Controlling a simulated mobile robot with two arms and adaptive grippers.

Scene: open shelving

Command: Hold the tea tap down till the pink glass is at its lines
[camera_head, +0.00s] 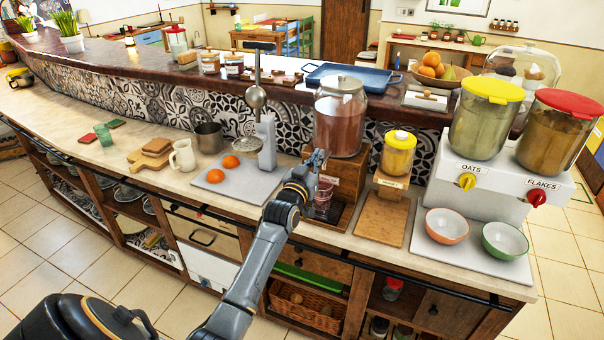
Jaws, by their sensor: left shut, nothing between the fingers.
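The tea dispenser (340,122) is a large glass jar of reddish-brown tea on a wooden stand (349,176) at the counter's middle. My left gripper (318,160) is shut and empty at the front of the stand, where the tap sits; the tap is mostly hidden behind it. I cannot tell whether the fingers touch the tap. The pink glass (323,197) stands upright below, on the stand's base, partly hidden by my gripper. Its lines and liquid level are too small to make out. My right gripper is not in view.
A small yellow-lidded jar (398,153) stands right of the dispenser, behind a wooden board (382,220). Left is a white board (240,186) with oranges and a citrus press (266,140). Two bowls (446,226) and the cereal dispensers (484,120) stand at right.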

